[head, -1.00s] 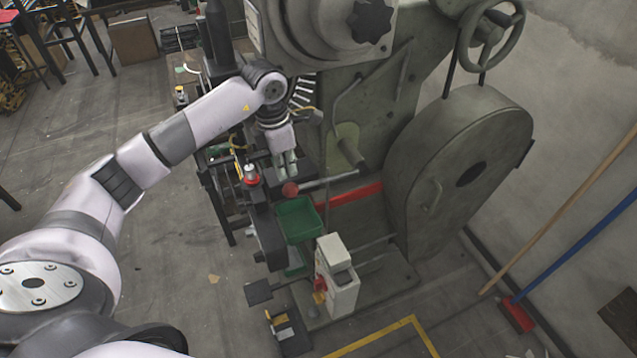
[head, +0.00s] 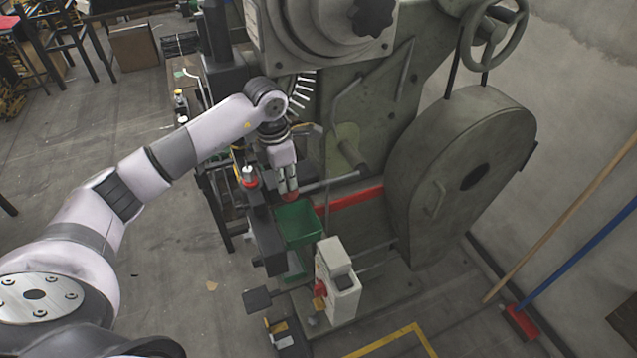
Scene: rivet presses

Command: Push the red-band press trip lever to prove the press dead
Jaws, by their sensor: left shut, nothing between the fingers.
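The red-band press (head: 455,190) stands right of centre, a grey-green machine with a red band (head: 357,198) low on its body. My right gripper is not in view.
Brooms lean at the right wall.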

